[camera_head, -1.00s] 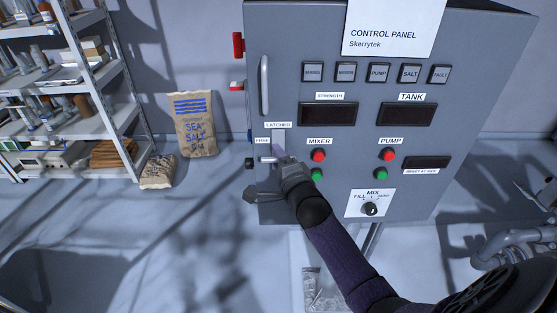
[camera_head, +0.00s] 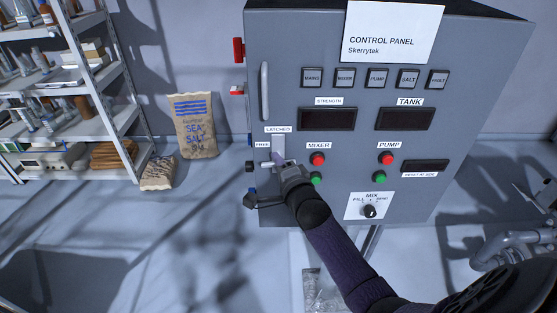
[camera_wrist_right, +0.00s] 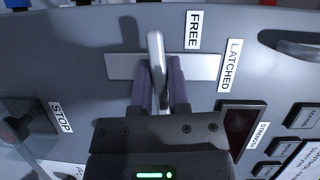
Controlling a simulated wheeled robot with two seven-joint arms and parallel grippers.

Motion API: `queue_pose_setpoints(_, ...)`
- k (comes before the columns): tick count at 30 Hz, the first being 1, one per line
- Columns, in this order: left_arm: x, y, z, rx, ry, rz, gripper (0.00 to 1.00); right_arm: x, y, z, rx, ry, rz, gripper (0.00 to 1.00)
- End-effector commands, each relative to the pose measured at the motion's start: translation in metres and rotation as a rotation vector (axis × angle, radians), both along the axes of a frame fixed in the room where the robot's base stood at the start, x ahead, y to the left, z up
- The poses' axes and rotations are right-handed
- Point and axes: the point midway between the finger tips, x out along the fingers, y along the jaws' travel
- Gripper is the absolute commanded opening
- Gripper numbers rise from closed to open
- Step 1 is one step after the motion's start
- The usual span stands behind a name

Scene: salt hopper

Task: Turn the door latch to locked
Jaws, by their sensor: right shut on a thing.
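The door latch is a pale lever (camera_head: 265,163) on an upright light plate (camera_head: 278,144) at the lower left of the control panel door. A LATCHED label (camera_head: 278,129) sits above the plate and a FREE label (camera_head: 262,145) to its left. The lever points left, on the FREE side. My right gripper (camera_head: 277,164) is at the latch. In the right wrist view its two fingers (camera_wrist_right: 158,85) are shut on the lever (camera_wrist_right: 155,55), one on each side, over the plate (camera_wrist_right: 205,67). My left gripper is not in view.
The grey cabinet (camera_head: 445,60) has a tall door handle (camera_head: 264,90), red and green mixer buttons (camera_head: 317,160) close right of my gripper, and a mix knob (camera_head: 370,211). A sea salt sack (camera_head: 194,125) and shelves (camera_head: 95,75) stand left. Open floor lies between.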

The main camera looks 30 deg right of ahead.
Motion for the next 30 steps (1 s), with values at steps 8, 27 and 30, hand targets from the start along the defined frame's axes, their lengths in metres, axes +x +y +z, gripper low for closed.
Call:
queue_pose_setpoints(8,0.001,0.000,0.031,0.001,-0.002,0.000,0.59,0.000,0.000,0.005,-0.192,0.122,-0.001,0.00)
queue_pose_setpoints(27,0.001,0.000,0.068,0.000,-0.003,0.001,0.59,0.000,0.001,0.001,-0.710,0.441,0.000,0.00)
queue_pose_setpoints(30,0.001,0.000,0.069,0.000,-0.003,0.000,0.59,0.000,0.001,0.000,-0.790,0.489,0.000,0.00)
